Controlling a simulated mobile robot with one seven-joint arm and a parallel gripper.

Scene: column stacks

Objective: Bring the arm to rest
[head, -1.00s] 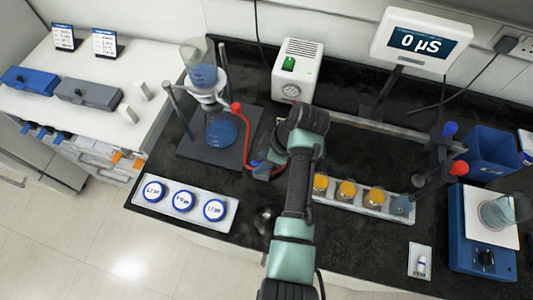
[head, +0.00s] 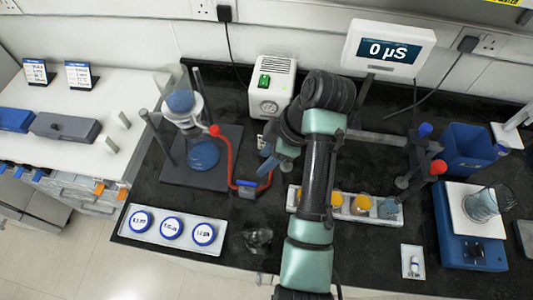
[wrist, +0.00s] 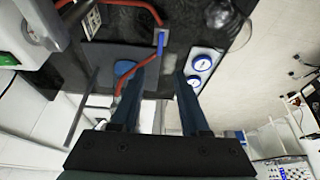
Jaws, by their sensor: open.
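My arm rises from the bottom of the head view and bends over the black bench. My gripper (head: 272,165) is partly seen there, left of the arm, above the bench near the red tube. In the wrist view my gripper (wrist: 154,75) shows two fingers spread apart with nothing held between them. Past the fingertips lie the dark stand plate, the red tube with a blue clip (wrist: 161,43) and the blue-lidded jars. The arm hides part of the vial rack.
A glass flask stand (head: 203,153) is left of the arm. A display (head: 388,48) reads 0 µS.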

